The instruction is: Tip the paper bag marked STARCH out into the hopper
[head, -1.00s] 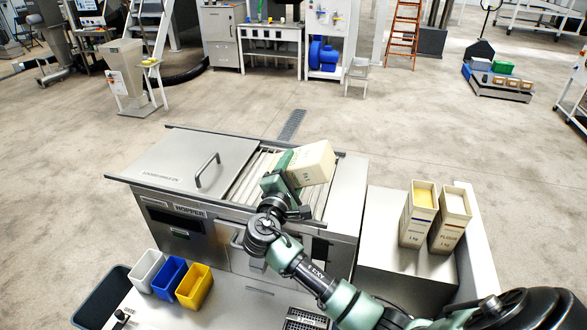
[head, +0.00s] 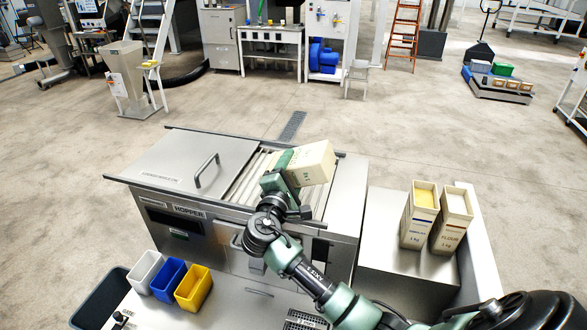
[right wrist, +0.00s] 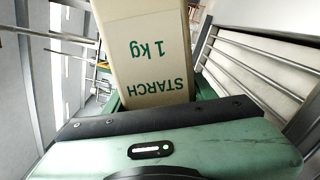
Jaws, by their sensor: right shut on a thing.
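The cream paper bag (head: 313,162) is tilted well over above the hopper's open barred part. In the right wrist view the bag (right wrist: 150,60) shows STARCH and 1 kg in green print, upside down. My right gripper (head: 283,165) is shut on the bag; its green body fills the bottom of the wrist view. The steel hopper (head: 189,211), labelled HOPPER, has its bars (head: 257,172) uncovered beneath the bag. The bag's mouth is hidden, and I cannot see any powder falling. My left gripper is not in view.
Two open bags (head: 419,215) and (head: 453,220) stand on the steel table (head: 385,275) right of the hopper. White, blue and yellow bins (head: 194,288) stand front left. A handled lid (head: 185,160) covers the hopper's left part.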

